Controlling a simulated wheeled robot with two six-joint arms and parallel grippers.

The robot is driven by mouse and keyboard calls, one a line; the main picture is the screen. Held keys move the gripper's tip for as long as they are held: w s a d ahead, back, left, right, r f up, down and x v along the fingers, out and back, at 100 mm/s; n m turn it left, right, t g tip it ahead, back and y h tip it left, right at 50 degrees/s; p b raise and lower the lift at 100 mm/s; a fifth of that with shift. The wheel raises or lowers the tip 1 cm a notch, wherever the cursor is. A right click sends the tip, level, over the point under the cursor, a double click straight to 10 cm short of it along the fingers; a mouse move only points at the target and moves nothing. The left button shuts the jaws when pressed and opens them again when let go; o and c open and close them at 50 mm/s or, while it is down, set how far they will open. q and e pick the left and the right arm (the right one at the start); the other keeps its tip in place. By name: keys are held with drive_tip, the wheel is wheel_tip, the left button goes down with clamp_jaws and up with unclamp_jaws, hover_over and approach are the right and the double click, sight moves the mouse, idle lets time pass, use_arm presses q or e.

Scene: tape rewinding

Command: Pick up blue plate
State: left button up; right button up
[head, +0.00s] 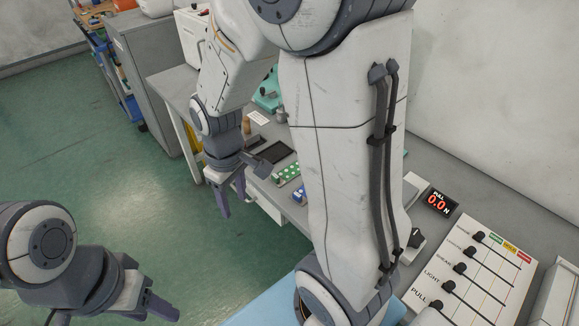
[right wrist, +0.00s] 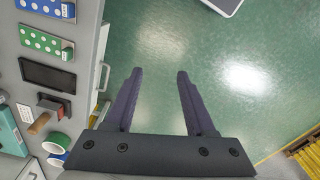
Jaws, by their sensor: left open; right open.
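The blue plate (right wrist: 47,9) has white dots and lies on the grey bench at the top left of the right wrist view. In the head view a small part of the blue plate (head: 299,196) shows beside my large white arm link, which hides the rest. My right gripper (head: 232,206) is open and empty, pointing down past the bench's front edge, over the floor. Its two spread fingers also show in the right wrist view (right wrist: 160,75), apart from the plate. My left gripper (head: 163,303) is open and empty at the lower left, away from the bench.
A green dotted plate (right wrist: 45,42) and a black tray (right wrist: 47,76) lie beside the blue plate. A wooden-handled tool (right wrist: 40,122) and green roll (right wrist: 57,143) are farther along. A slider panel (head: 478,270) stands at right.

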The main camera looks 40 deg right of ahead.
drive_tip(key=w+d+f+m+p, duration=0.1)
drive_tip(key=w+d+m+p, duration=0.15)
drive_tip(key=d, duration=0.75)
drive_tip(key=p, duration=0.2)
hover_over(297, 194)
drive_tip(key=f, duration=0.7)
drive_tip(key=shift+s+a+f, duration=0.15)
drive_tip(key=shift+a, duration=0.15)
drive_tip(key=shift+f, duration=0.5)
drive_tip(key=f, duration=0.2)
drive_tip(key=f+p, duration=0.1)
drive_tip(key=shift+d+f, duration=0.35)
drive_tip(key=shift+f, duration=0.7)
use_arm(q)
wheel_tip(297, 194, up, 7)
drive_tip(key=shift+r, duration=0.15)
drive_tip(key=shift+s, duration=0.1)
use_arm(e)
drive_tip(key=shift+c, duration=0.3)
clamp_jaws()
